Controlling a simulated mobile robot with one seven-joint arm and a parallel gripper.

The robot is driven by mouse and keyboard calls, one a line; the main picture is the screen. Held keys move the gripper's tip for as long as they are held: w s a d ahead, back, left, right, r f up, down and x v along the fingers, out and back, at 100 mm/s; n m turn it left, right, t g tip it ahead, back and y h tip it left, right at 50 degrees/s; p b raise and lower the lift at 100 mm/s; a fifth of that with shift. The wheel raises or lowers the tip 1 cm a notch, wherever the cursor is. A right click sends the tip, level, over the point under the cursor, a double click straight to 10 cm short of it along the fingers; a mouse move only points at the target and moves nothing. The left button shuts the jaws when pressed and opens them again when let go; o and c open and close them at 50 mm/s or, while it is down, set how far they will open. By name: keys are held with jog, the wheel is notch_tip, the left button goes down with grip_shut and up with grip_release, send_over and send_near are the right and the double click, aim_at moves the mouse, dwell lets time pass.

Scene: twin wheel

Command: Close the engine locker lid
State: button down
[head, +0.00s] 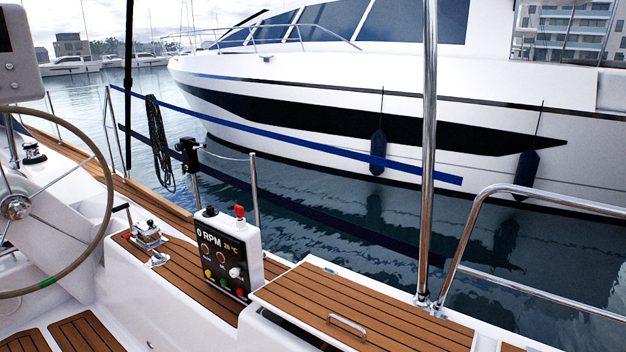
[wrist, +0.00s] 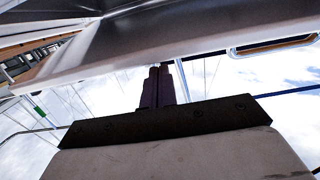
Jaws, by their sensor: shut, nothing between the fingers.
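The engine locker lid (head: 385,308) is a teak-slatted panel with a metal handle (head: 347,326) at the lower right of the head view. It lies at a low angle, and a dark gap shows under its near left edge, so it looks slightly raised. My gripper (wrist: 160,70) shows only in the wrist view. Its two dark fingers are together, shut and empty, pointing up in the picture. A pale grey surface crosses the top of that view close to the fingertips. I cannot tell whether it is part of the lid or whether the fingers touch it.
A control box (head: 229,256) with buttons and a red knob stands left of the lid. The steering wheel (head: 15,207) is at far left. A steel post (head: 428,150) and a curved rail (head: 540,195) stand behind and right of the lid. Water and a white yacht lie beyond.

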jog(key=shift+f+b, duration=0.45)
jog(key=shift+b, duration=0.1)
dwell(0.4)
jog(key=f+b, duration=0.4)
jog(key=b, duration=0.1)
jog(key=f+b, duration=0.2)
jog(key=shift+s+a+f+b, duration=0.2)
jog(key=shift+s+b, duration=0.1)
jog(key=shift+r, duration=0.25)
jog(key=r+v, duration=0.1)
jog(key=v, duration=0.5)
dwell(0.4)
jog(key=shift+r, duration=0.1)
